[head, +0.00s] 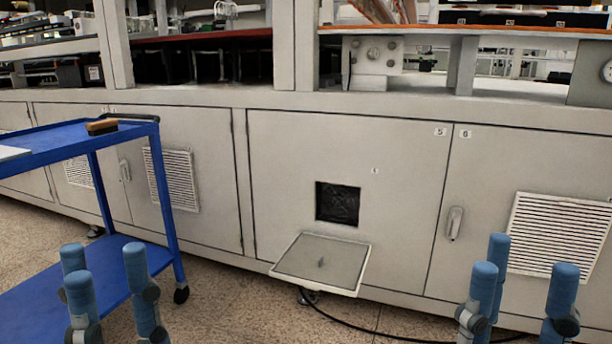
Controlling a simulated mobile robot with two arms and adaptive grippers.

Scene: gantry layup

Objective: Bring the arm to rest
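My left gripper (105,272) is at the bottom left, in front of the blue cart. Its blue fingers point up and stand apart, with nothing between them. My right gripper (524,275) is at the bottom right, in front of the grey cabinet (410,215). Its blue fingers also stand apart, and it is empty. Neither gripper seems to touch anything. The lower parts of both grippers are cut off by the bottom edge.
A blue cart (165,205) stands at left with a wooden-backed brush (101,127) on top. A hinged flap (322,263) juts out below a dark square opening (337,203) in the cabinet. A black cable (375,330) lies on the floor (235,300).

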